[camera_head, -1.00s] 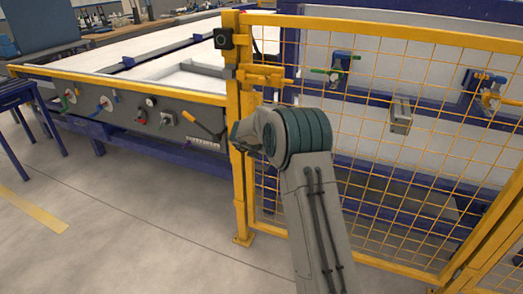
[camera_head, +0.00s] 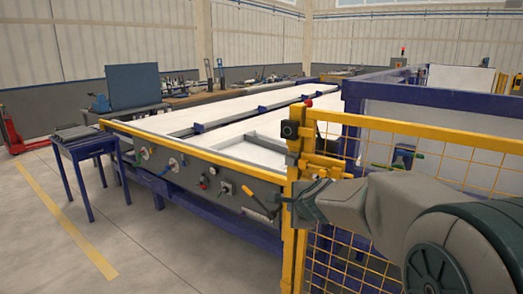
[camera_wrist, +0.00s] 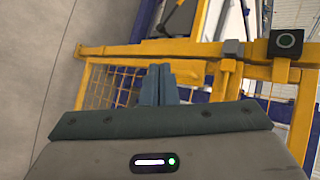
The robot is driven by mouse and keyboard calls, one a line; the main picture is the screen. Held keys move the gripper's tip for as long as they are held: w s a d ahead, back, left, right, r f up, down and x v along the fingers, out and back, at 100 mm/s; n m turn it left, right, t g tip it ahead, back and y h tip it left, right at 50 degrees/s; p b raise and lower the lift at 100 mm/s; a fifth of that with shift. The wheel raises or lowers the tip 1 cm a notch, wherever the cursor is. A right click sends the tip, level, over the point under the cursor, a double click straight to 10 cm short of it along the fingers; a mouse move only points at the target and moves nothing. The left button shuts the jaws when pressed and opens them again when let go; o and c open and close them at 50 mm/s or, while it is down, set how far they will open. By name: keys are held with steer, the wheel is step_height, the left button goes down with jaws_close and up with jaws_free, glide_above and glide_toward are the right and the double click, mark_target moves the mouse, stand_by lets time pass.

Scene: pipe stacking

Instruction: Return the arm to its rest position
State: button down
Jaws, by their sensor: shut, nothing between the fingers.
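My gripper (camera_wrist: 159,72) shows in the wrist view with its two blue-grey fingers side by side, shut and empty. It points at the yellow mesh fence (camera_wrist: 110,82). In the head view my arm comes in large from the lower right and reaches left. My gripper (camera_head: 309,203) is at its far end, in front of the yellow fence post (camera_head: 291,255). I cannot tell how much space is between the fingers and the fence. The upper part of the arm is cut off by the picture's edge.
The yellow fence (camera_head: 345,262) is close behind my arm. A long white-topped workbench (camera_head: 200,150) with a row of valves stands beyond it. A blue-legged table (camera_head: 85,150) is at the left. The grey floor (camera_head: 150,245) at the lower left is clear.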

steer(key=s+d+f+n+g+h+p, duration=0.1)
steer(key=s+d+n+g+p, duration=0.1)
steer(key=s+n, duration=0.6)
steer(key=s+d+f+n+g+h+p, duration=0.1)
steer(key=s+d+n+g+p, duration=0.2)
steer(key=s+n, duration=0.6)
steer(key=s+d+g, duration=0.1)
steer(key=s+g, duration=0.1)
steer(key=s, duration=1.1)
steer(key=shift+s+d+g+h, duration=0.25)
steer(key=shift+s+g+h, duration=0.05)
steer(key=shift+s+g, duration=0.1)
